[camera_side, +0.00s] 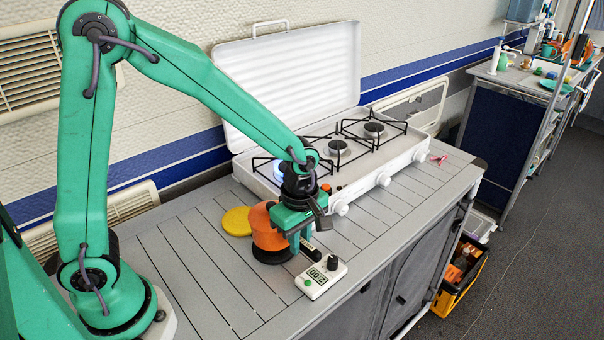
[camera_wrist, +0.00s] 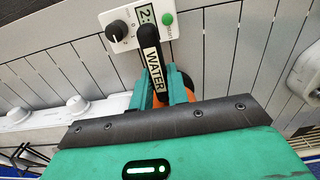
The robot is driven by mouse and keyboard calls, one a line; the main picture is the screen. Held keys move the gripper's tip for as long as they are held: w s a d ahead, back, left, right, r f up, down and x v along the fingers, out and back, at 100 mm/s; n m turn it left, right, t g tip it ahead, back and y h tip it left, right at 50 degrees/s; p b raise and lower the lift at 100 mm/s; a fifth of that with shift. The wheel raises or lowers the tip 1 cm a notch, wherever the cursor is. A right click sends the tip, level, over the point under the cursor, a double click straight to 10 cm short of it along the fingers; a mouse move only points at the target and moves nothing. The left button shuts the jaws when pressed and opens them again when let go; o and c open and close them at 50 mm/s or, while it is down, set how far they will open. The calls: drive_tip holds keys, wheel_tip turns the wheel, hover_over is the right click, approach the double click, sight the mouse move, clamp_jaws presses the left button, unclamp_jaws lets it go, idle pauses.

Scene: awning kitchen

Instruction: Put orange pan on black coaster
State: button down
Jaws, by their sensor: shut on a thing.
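The orange pan (camera_side: 262,228) is on the slatted grey counter side of the stove, partly hidden behind my gripper. Its black handle, labelled WATER, points toward the front, and shows in the wrist view (camera_wrist: 152,62). My gripper (camera_side: 303,238) is shut on the pan's handle; in the wrist view the handle runs between the green fingers (camera_wrist: 164,85). A dark band shows at the bottom of the pan. I cannot tell whether it is the pan's base or the black coaster, and no coaster shows clearly elsewhere.
A white timer (camera_side: 321,277) lies just in front of the handle. A yellow disc (camera_side: 236,221) lies behind the pan. The white stove (camera_side: 400,150) with open lid stands to the right; a blue glow shows at its left burner. The counter at left is clear.

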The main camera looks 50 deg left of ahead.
drive_tip(key=shift+f, duration=1.2)
drive_tip(key=shift+f, duration=0.1)
drive_tip(key=c, duration=1.4)
unclamp_jaws()
drive_tip(key=shift+o, duration=0.2)
wheel_tip(320, 180, up, 12)
drive_tip(key=shift+r, duration=0.15)
